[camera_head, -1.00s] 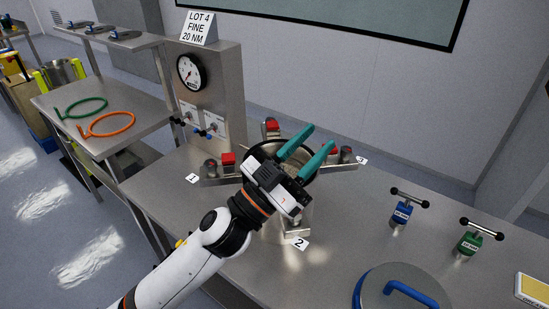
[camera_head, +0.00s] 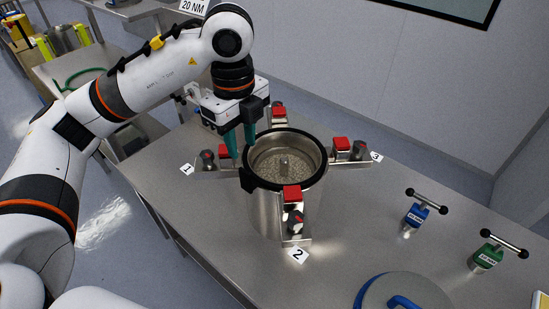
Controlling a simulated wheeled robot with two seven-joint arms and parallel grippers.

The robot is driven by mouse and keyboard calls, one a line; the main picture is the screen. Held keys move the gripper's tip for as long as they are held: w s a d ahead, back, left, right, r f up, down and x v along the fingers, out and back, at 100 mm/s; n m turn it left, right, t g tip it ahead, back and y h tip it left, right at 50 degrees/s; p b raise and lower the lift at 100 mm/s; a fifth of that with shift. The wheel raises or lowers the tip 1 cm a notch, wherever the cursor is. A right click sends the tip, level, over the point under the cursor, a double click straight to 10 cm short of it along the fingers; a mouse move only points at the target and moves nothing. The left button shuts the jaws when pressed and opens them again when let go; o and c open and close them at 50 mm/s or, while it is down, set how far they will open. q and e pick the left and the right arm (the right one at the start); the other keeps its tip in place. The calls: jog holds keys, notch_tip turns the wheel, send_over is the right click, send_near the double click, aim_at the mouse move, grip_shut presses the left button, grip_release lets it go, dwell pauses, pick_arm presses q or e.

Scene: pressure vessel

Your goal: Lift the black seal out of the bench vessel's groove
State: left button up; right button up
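The bench vessel (camera_head: 281,212) is a steel pot, open at the top, with grainy material inside. The black seal (camera_head: 325,158) shows as a dark ring around its rim. Part of the ring's far left side is hidden by my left gripper. My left gripper (camera_head: 243,158) points down at the left side of the rim, its two teal fingers apart. The fingertips are close to the ring; I cannot tell whether they touch it. My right gripper is not in view.
Clamps with red blocks (camera_head: 292,194) stand around the vessel, beside number tags 1, 2 and 3. Blue (camera_head: 416,215) and green (camera_head: 487,257) T-handled tools stand right. A round lid with a blue handle (camera_head: 402,302) lies at the front. A green ring (camera_head: 82,78) lies on the left table.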

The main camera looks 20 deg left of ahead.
aim_at(244, 170)
pick_arm(q)
jog(key=f+p, duration=0.1)
jog(key=f, duration=0.2)
jog(key=f+p, duration=0.1)
jog(key=f, duration=0.3)
jog(key=f+p, duration=0.2)
jog(key=f, duration=0.2)
jog(key=shift+w+a+f, duration=0.15)
jog(key=shift+w, duration=0.15)
jog(key=shift+f, duration=0.2)
grip_shut()
